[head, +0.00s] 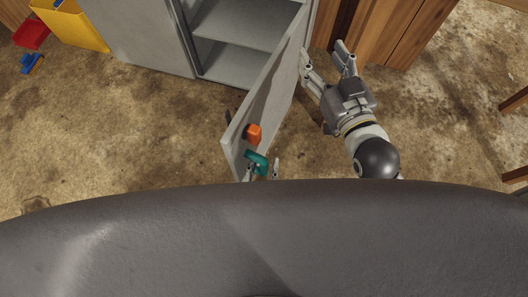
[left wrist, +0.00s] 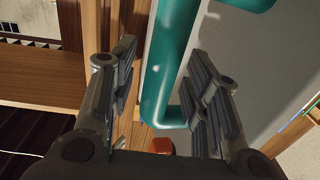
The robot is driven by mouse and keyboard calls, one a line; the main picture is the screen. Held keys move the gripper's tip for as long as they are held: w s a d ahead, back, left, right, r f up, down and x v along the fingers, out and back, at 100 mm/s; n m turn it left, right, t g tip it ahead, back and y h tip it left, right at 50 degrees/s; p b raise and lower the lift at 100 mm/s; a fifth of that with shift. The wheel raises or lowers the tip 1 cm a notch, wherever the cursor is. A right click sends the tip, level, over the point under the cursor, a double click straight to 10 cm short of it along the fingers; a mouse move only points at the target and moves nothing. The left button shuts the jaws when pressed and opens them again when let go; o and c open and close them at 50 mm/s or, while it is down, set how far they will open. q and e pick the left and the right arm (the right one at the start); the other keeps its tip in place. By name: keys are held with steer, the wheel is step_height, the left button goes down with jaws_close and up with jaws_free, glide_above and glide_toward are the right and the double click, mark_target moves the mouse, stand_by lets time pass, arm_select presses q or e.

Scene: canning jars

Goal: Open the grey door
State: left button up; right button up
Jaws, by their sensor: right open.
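The grey door (head: 277,88) of a grey cabinet stands open, swung out toward me. An orange part (head: 253,134) and a teal handle (head: 257,159) are on it near its free end. My left gripper (head: 264,169) is at the teal handle, mostly hidden behind my own body. In the left wrist view the teal handle (left wrist: 172,60) runs between its spread fingers, with a gap on the left side. My right gripper (head: 326,62) is open and empty, right of the door, with one finger close to the door's face.
Cabinet shelves (head: 245,25) show behind the door and look empty. Wooden furniture (head: 400,32) stands behind my right gripper. A yellow bin (head: 75,28), a red item (head: 32,35) and a blue item (head: 31,63) are at the far left. Stained floor (head: 110,135) left of the door is clear.

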arm_select(q)
steer(key=v, duration=1.2)
stand_by(0.4)
